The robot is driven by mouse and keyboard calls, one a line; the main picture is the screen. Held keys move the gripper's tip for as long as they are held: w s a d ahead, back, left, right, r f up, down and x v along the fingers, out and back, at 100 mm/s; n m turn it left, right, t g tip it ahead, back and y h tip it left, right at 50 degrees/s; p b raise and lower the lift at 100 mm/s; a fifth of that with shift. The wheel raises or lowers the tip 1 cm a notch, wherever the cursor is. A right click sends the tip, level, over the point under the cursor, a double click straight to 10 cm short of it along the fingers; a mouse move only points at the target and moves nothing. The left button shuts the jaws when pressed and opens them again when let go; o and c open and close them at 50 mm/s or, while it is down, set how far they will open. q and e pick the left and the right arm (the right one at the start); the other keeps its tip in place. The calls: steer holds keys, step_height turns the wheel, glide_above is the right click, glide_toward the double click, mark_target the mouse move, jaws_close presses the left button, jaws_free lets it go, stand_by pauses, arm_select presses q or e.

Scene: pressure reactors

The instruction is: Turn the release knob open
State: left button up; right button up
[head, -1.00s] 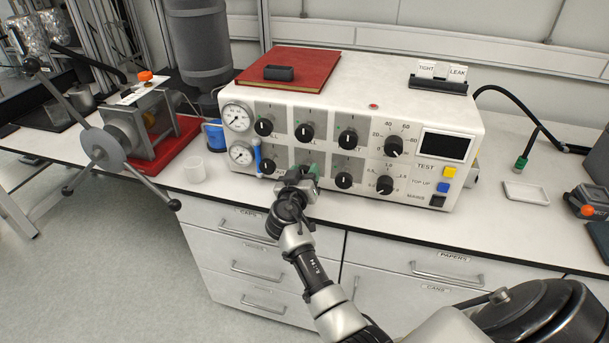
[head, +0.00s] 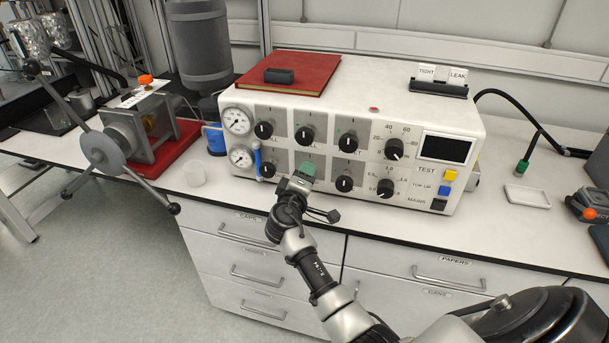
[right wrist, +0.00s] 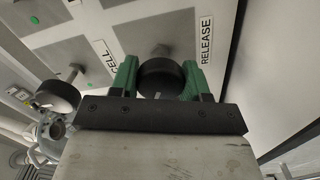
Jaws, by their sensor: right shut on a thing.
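The release knob (right wrist: 160,77) is a round black knob in the right wrist view, with a RELEASE label beside it. It sits between the two green fingers of my right gripper (right wrist: 162,80), which is shut on it. In the head view my right gripper (head: 303,175) is at the lower row of knobs on the front of the white control box (head: 300,98) and hides the knob. A small pale mark shows on the knob's face in the wrist view; I cannot tell its exact angle. My left gripper is not in view.
Another black knob (head: 344,183) stands close to the right of the gripper, and a blue lever (head: 257,160) to its left. A red book (head: 300,72) lies on the box.

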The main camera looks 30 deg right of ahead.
steer(key=n+p, duration=0.1)
steer(key=n, duration=0.3)
steer(key=shift+r, duration=0.2)
steer(key=n+p, duration=0.1)
steer(key=n, duration=0.1)
steer(key=shift+n+p, duration=0.3)
steer(key=shift+p, duration=0.1)
steer(key=n+p, duration=0.2)
steer(key=n, duration=0.2)
steer(key=shift+f+n, duration=0.15)
steer(key=shift+n, duration=0.25)
steer(key=shift+p, duration=0.3)
steer(key=o, duration=0.9)
steer(key=shift+f, duration=0.1)
steer(key=b+v, duration=0.1)
steer(key=v, duration=0.9)
steer(key=shift+s+a+b, duration=0.25)
steer(key=shift+a+b, duration=0.05)
steer(key=shift+b, duration=0.05)
